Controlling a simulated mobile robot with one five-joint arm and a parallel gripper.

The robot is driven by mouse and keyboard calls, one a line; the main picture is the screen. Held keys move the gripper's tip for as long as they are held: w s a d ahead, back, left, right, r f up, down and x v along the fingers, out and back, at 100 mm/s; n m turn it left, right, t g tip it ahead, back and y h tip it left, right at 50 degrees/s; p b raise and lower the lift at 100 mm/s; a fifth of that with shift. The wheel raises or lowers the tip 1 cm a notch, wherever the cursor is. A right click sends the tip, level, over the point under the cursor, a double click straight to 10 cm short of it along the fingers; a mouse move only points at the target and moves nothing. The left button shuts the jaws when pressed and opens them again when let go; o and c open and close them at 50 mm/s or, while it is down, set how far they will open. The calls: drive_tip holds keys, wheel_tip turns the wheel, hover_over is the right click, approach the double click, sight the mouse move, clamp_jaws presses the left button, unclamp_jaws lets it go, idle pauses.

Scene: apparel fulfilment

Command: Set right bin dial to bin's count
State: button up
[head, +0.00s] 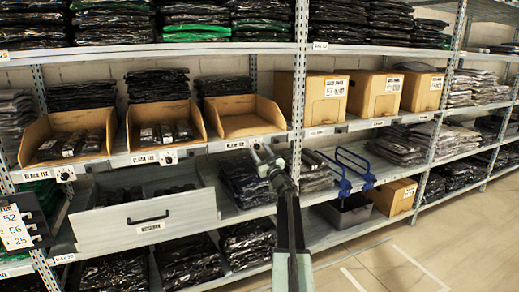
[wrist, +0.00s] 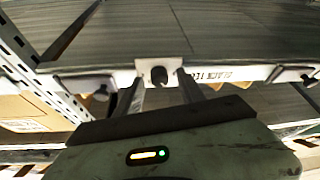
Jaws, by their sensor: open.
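The right bin (head: 243,118) is an open brown box on the middle shelf, and its visible inside looks empty. Its dial, a dark round knob (wrist: 159,75) on a white plate, is on the shelf edge in the wrist view; the setting cannot be read. In the head view my gripper hides most of this dial. My gripper (head: 264,156) is open at the shelf edge below the right bin. In the wrist view its fingers (wrist: 160,88) stand either side of the knob, with nothing held; whether they touch it I cannot tell.
The left bin (head: 40,152) and middle bin (head: 136,136) hold several dark packs; their dials (head: 65,174) and (head: 168,157) sit on the shelf edge. A grey drawer (head: 180,212) juts out below. Closed cartons (head: 326,97) stand right of the bins.

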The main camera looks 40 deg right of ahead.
clamp_jaws()
drive_tip(key=shift+n, duration=0.3)
drive_tip(key=n+y+p, duration=0.1)
drive_tip(key=n, duration=0.2)
drive_tip(key=n+y+p, duration=0.1)
drive_tip(key=n+y, duration=0.1)
drive_tip(key=n, duration=0.1)
drive_tip(key=shift+s+d+r+n+y, duration=0.1)
drive_tip(key=shift+d+r+n+y, duration=0.1)
drive_tip(key=shift+n+y, duration=0.1)
drive_tip(key=shift+n+g+y+p, duration=0.4)
drive_tip(key=shift+n+y+p, duration=0.45)
drive_tip(key=shift+n, duration=0.95)
drive_tip(key=shift+f, duration=0.1)
